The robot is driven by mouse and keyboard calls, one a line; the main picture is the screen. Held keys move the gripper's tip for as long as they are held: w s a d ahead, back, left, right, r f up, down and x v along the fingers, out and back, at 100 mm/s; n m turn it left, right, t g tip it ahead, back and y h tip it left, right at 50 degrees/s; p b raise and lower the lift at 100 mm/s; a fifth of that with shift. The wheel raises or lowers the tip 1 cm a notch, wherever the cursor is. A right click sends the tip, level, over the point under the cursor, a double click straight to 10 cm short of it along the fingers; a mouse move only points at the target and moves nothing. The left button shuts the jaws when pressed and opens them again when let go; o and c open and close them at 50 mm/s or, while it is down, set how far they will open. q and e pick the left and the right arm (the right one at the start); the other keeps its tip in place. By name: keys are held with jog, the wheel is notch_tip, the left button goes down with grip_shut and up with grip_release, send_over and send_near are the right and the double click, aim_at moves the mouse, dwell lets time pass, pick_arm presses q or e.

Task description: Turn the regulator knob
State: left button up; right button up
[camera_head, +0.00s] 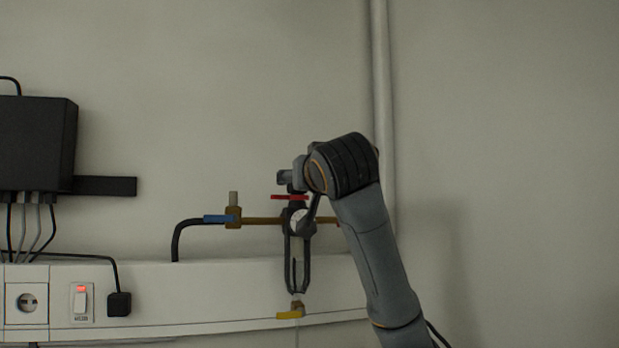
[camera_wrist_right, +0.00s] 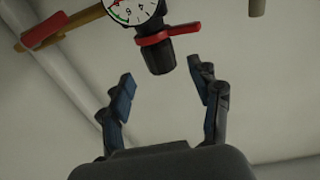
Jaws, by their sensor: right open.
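The regulator hangs on a brass pipe (camera_head: 262,221) along the wall, with a round white gauge (camera_head: 298,215) and a red ring (camera_head: 289,197). In the right wrist view the black regulator knob (camera_wrist_right: 160,57) sticks out past the red ring (camera_wrist_right: 168,34), next to the gauge (camera_wrist_right: 133,9). My right gripper (camera_wrist_right: 164,82) is open and empty. Its two fingers point toward the knob, which lies beyond the fingertips and roughly between them, apart from both. In the head view my right wrist covers much of the knob area. My left gripper is not in view.
A white wall duct (camera_head: 220,290) runs underneath with a socket and red-lit switch (camera_head: 81,300). A black box (camera_head: 36,143) hangs at left. A vertical pipe (camera_head: 382,90) stands behind my arm.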

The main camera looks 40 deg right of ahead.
jog(key=v, duration=0.5)
jog(key=shift+s, duration=0.15)
dwell(0.4)
